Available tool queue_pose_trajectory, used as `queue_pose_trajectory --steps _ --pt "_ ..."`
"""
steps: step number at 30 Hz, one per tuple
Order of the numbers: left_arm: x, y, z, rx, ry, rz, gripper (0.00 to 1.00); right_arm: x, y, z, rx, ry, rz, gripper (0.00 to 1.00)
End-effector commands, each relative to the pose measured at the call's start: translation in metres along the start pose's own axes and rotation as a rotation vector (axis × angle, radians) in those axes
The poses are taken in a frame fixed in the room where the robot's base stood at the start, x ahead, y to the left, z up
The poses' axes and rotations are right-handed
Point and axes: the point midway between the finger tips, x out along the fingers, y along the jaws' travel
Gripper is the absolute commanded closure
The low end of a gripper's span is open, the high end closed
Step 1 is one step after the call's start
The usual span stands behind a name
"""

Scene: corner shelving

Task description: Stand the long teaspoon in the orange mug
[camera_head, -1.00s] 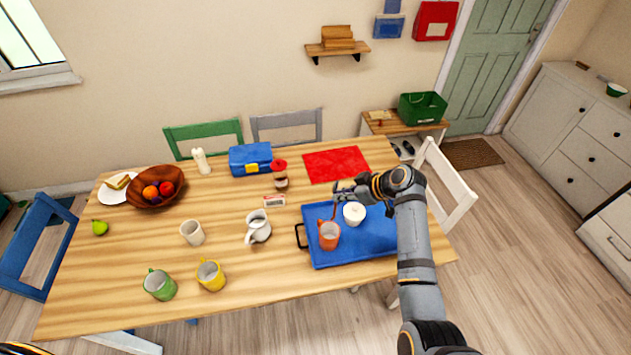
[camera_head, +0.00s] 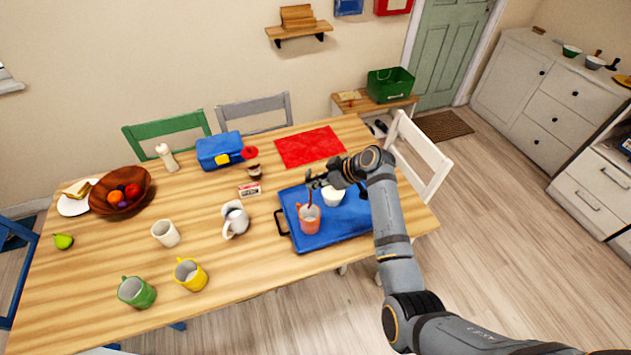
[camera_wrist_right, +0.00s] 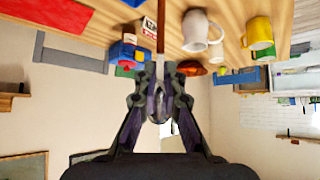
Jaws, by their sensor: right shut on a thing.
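The orange mug (camera_head: 309,220) stands upright on the blue tray (camera_head: 345,225). My right gripper (camera_head: 312,183) is above the mug, shut on the long teaspoon (camera_head: 310,197). The spoon hangs roughly upright, its reddish-brown handle pointing down. In the right wrist view the handle (camera_wrist_right: 161,28) runs out from between the fingers, and the silver bowl end shows between them. In the head view the spoon's lower end overlaps the mug's opening; I cannot tell whether it is inside. The mug is not clear in the wrist view. My left gripper is not in view.
A white pot (camera_head: 333,197) stands on the tray close beside the mug and gripper. A white jug (camera_head: 236,221), a cream mug (camera_head: 166,234), a yellow mug (camera_head: 191,275) and a green mug (camera_head: 137,292) stand to the left. A red mat (camera_head: 309,147) lies behind.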

Motion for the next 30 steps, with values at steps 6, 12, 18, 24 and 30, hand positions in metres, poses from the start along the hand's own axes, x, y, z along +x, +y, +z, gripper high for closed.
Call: queue_pose_trajectory --steps 6,12,18,24,30 --pt "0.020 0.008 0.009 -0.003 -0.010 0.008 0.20 0.017 0.000 0.017 0.001 0.000 0.000 1.00" --pt "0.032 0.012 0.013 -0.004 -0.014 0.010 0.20 0.030 0.000 0.031 0.001 0.000 0.000 1.00" --pt "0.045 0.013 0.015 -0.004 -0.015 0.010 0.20 0.044 0.000 0.044 0.000 0.000 0.000 1.00" --pt "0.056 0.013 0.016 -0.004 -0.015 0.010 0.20 0.056 0.000 0.055 0.000 0.000 0.000 1.00" --pt "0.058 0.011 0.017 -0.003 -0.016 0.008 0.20 0.059 0.000 0.059 0.000 0.001 0.000 1.00"
